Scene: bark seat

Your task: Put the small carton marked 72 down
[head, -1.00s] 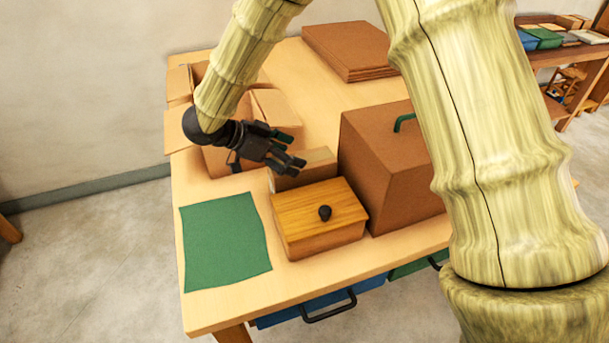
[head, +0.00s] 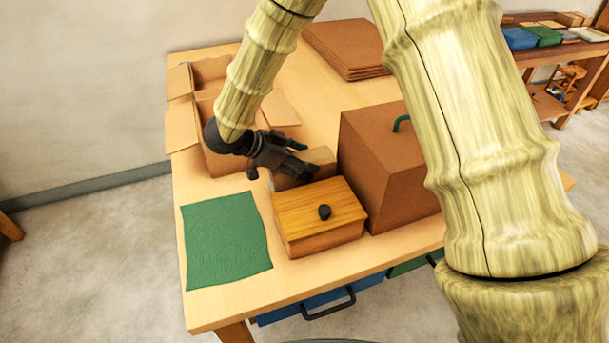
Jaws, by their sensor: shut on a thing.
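A small light-brown carton (head: 321,157) is just behind a wooden box with a dark knob (head: 318,222). My gripper (head: 306,166) is at the carton's left end, its dark fingers shut on it. The fingers and the wooden box hide part of the carton. No number can be read on it. Whether its underside touches the table cannot be seen.
A big brown box with a green handle (head: 378,153) stands right of the carton. A green cloth (head: 225,240) lies at front left. Stacked brown sheets (head: 347,45) lie at the back of the table (head: 305,83).

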